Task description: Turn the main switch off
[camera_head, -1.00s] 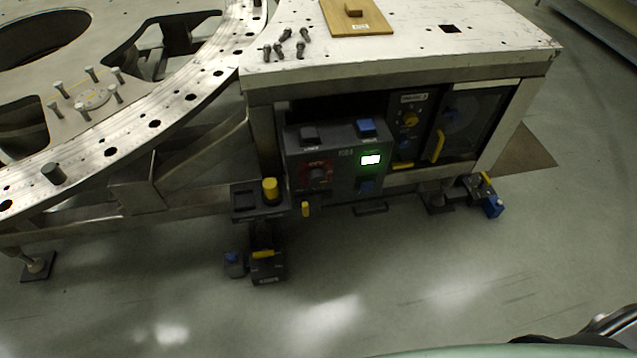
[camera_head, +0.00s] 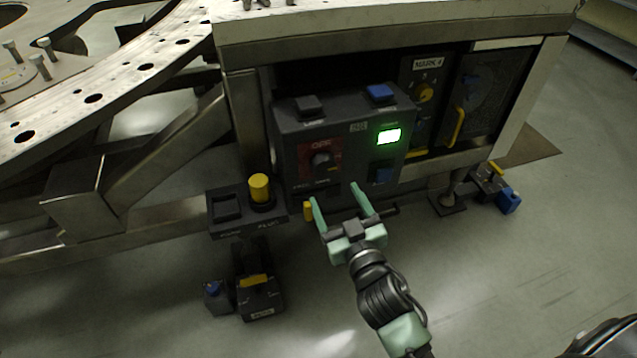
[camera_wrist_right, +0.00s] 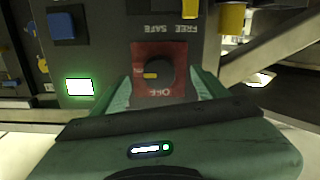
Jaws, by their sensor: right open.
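The main switch is a black rotary knob (camera_head: 321,160) on a red plate marked OFF, on the front of a dark grey control box (camera_head: 350,135). In the right wrist view the knob (camera_wrist_right: 160,74) shows a yellow mark pointing sideways, not at the OFF label (camera_wrist_right: 155,93). A screen (camera_head: 389,136) on the box glows green-white. My right gripper (camera_head: 335,193) is open and empty, just below and in front of the knob. In the right wrist view its fingers (camera_wrist_right: 160,92) flank the red plate, apart from the knob. My left gripper is not in view.
Blue buttons (camera_head: 381,92) and a black one (camera_head: 309,105) sit on the box. A yellow knob (camera_head: 259,187) stands on a ledge to the left. A panel with a yellow handle (camera_head: 458,127) is to the right. The metal table (camera_head: 400,28) overhangs the box.

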